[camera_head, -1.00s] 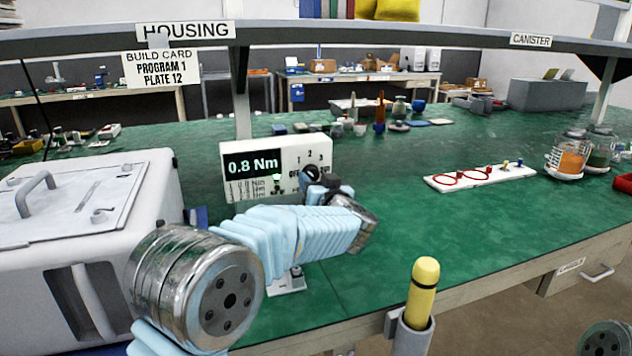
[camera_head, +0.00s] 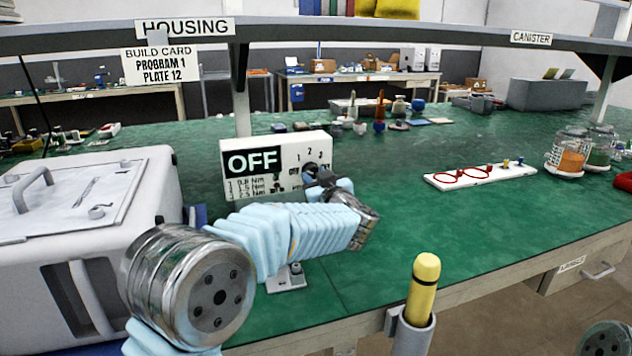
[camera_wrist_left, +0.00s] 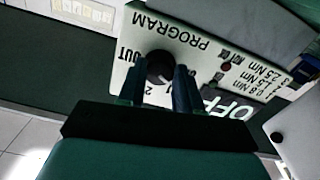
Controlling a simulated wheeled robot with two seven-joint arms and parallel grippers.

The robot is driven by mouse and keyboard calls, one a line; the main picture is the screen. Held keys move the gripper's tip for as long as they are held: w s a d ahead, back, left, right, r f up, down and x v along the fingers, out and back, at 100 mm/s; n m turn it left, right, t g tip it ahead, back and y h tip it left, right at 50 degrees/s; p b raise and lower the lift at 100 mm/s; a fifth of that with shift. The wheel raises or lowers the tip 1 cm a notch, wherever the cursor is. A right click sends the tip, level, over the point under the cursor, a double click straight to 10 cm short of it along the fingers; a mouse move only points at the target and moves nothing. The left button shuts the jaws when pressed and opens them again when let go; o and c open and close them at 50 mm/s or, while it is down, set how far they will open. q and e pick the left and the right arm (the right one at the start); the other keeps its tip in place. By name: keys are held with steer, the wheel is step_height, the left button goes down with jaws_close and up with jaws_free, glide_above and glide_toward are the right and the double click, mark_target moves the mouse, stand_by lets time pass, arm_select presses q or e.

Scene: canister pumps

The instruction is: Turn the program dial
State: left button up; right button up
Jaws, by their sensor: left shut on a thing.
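The white controller box (camera_head: 290,146) stands on the green bench, and its display (camera_head: 252,162) reads OFF. Numbers 1, 2, 3 are printed around the dark round program dial (camera_head: 310,170), which is partly hidden by my gripper. My left gripper (camera_head: 318,181) is at the box's right part, shut on the dial. In the left wrist view the dial (camera_wrist_left: 160,66) sits between the two fingertips of my left gripper (camera_wrist_left: 158,82), with the PROGRAM label and torque list upside down. The build card (camera_head: 160,67) reads PROGRAM 1, PLATE 12. My right gripper is not in view.
A white case (camera_head: 85,230) with a handle stands left of the box. A yellow-topped cylinder (camera_head: 424,285) sits in a holder at the bench's front edge. A white strip with red rings (camera_head: 480,174) and glass jars (camera_head: 568,155) are at the right.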

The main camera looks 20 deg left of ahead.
arm_select(q)
steer(key=n+b, duration=0.2)
steer(key=n, duration=0.3)
steer(key=shift+d, duration=0.1)
stand_by(0.5)
steer(key=o, duration=1)
steer(key=shift+o, duration=0.2)
steer(key=b+v, duration=0.1)
steer(key=v, duration=0.6)
steer(key=shift+s+d, duration=0.15)
steer(key=shift+s, duration=0.05)
